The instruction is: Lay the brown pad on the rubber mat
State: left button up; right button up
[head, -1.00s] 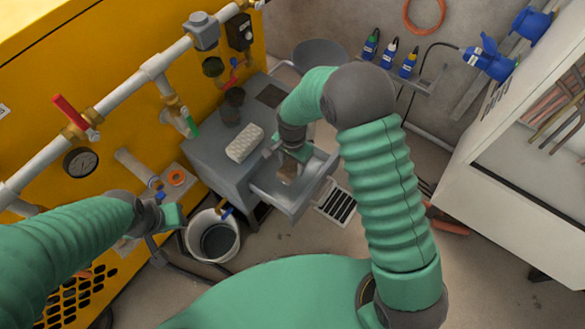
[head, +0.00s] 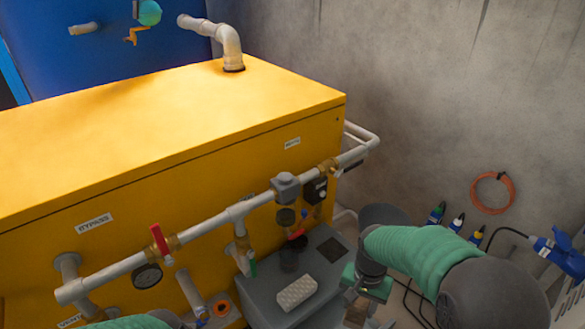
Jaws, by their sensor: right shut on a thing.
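My right gripper (head: 359,298) is at the bottom, right of the grey cabinet top (head: 262,296). It is shut on a brown piece (head: 356,312), which looks like the brown pad; the frame's lower edge and the gripper hide part of it. A dark flat square (head: 332,250), which looks like the rubber mat, lies at the back right of the cabinet top, with nothing on it. The gripper and brown piece are apart from it, nearer to me. Only a green piece of my left arm shows at the bottom left; its gripper is out of view.
A pipe (head: 212,227) with valves runs along the yellow tank (head: 150,150) behind. Several small bottles (head: 456,222) and an orange hose (head: 492,193) are at the right wall.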

jog(key=s+d+r+n+p, duration=0.1)
jog(key=s+r+n+p, duration=0.1)
jog(key=r+p, duration=0.9)
jog(key=s+d+r+n+p, duration=0.2)
jog(key=s+r+n+p, duration=0.1)
jog(key=r+p, duration=0.8)
jog(key=p, duration=0.2)
jog(key=shift+r+p, duration=0.35)
